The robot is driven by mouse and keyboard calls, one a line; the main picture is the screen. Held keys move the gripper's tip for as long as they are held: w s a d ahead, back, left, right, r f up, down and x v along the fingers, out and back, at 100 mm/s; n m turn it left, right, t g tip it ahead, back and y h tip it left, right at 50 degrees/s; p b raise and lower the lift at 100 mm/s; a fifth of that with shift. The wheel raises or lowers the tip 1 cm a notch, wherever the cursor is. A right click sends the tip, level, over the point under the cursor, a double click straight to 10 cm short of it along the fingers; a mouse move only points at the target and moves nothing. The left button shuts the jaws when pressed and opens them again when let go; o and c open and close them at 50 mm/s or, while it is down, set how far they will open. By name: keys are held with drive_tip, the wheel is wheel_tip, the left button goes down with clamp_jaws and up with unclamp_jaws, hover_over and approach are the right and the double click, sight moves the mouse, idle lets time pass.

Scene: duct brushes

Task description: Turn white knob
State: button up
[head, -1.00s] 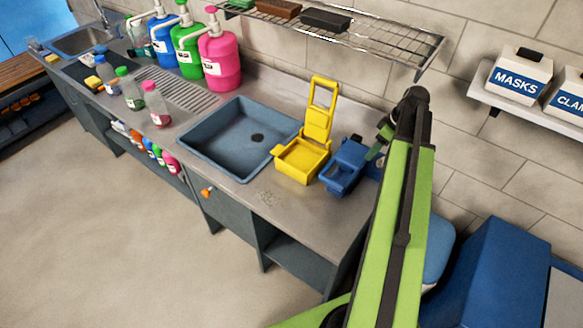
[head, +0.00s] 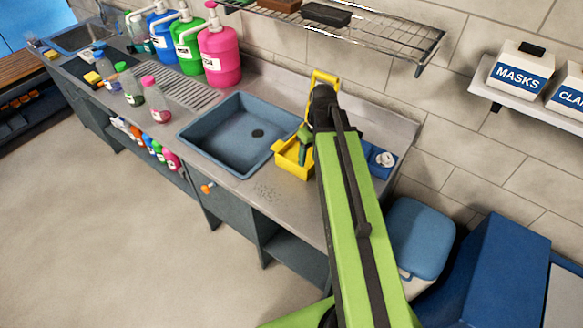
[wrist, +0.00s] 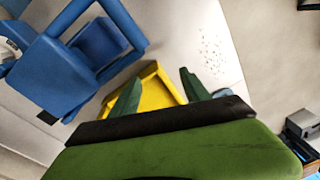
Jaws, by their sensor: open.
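The white knob (head: 384,158) is a small round piece on the blue unit (head: 391,165) at the right end of the counter, just right of my arm in the head view. In the wrist view a white part, likely this knob (wrist: 8,48), shows at the left edge beside the blue unit (wrist: 98,45). My gripper (head: 303,142) is over the yellow unit, left of the blue unit and apart from the knob. In the wrist view its green fingers (wrist: 160,88) are spread, with nothing held between them. My arm hides part of both units.
The yellow unit (head: 290,160) stands below my fingers; its raised back is near my wrist. A blue-grey sink (head: 228,133) lies to the left. A wire shelf (head: 385,40) hangs above. The counter front (head: 268,192) is clear.

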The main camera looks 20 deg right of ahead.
drive_tip(key=a+f+m+b, duration=0.1)
drive_tip(key=a, duration=0.6)
drive_tip(key=shift+s+a+f, duration=0.25)
drive_tip(key=shift+s+a, duration=0.05)
drive_tip(key=shift+a, duration=0.05)
